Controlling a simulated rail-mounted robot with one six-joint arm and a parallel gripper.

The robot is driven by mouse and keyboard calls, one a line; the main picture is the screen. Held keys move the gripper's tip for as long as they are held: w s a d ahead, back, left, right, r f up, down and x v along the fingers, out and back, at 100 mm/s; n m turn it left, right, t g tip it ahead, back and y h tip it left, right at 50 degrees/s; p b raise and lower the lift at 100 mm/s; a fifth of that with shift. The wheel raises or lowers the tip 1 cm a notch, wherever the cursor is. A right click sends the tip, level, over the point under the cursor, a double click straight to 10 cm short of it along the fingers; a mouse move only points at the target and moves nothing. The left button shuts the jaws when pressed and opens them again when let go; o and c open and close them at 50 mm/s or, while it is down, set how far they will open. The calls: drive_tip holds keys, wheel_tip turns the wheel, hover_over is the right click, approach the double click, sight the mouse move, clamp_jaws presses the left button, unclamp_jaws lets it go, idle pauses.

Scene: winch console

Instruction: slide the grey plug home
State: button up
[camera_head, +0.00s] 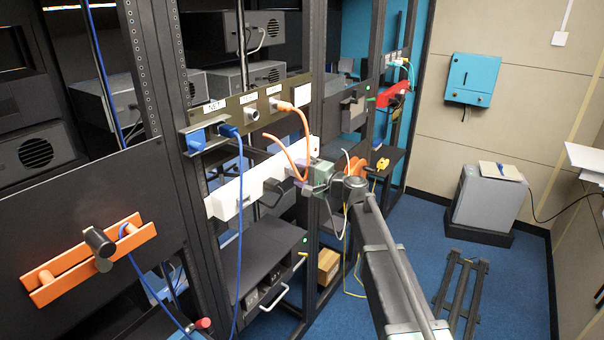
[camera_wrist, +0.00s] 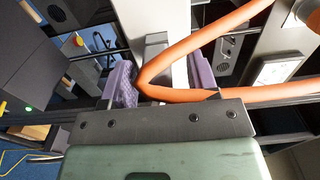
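My gripper (camera_head: 301,180) is at the right end of a white bar on the rack. In the wrist view its two purple fingers (camera_wrist: 160,85) stand apart. A grey block (camera_wrist: 155,52) shows between them against the white bar, with visible space beside it. I cannot tell whether this block is the grey plug. An orange cable (camera_wrist: 210,37) bends sharply across the finger gap, close to the fingers. In the head view, a short grey round connector (camera_head: 252,113) sits in the middle of the labelled panel, between a blue plug (camera_head: 228,131) and an orange plug (camera_head: 284,106).
The white bar (camera_head: 232,199) runs below the labelled panel (camera_head: 236,104). A blue cable (camera_head: 239,220) hangs in front of the rack. An orange handle plate (camera_head: 75,268) is at lower left.

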drive_tip(key=shift+d, duration=0.1)
drive_tip(key=v, duration=1)
drive_tip(key=shift+s+d, duration=0.15)
drive_tip(key=shift+d, duration=0.15)
drive_tip(key=s+f+n+g+h, duration=0.4)
drive_tip(key=s+f+g, duration=0.1)
drive_tip(key=s+f, duration=0.3)
drive_tip(key=s+d+f+g+h, duration=0.1)
drive_tip(key=s+d+f+h, duration=0.2)
drive_tip(key=s, duration=0.4)
drive_tip(key=s+d+f+n+g+h, duration=0.1)
drive_tip(key=s+d+f+h, duration=0.2)
drive_tip(key=s+d+h, duration=0.2)
drive_tip(key=s+d+f+g+h, duration=0.1)
drive_tip(key=s+d+f+h, duration=0.2)
drive_tip(key=s+d, duration=0.4)
drive_tip(key=shift+s+d+n+g+h, duration=0.25)
drive_tip(key=shift+s+n+g+h, duration=0.15)
drive_tip(key=shift+s, duration=0.75)
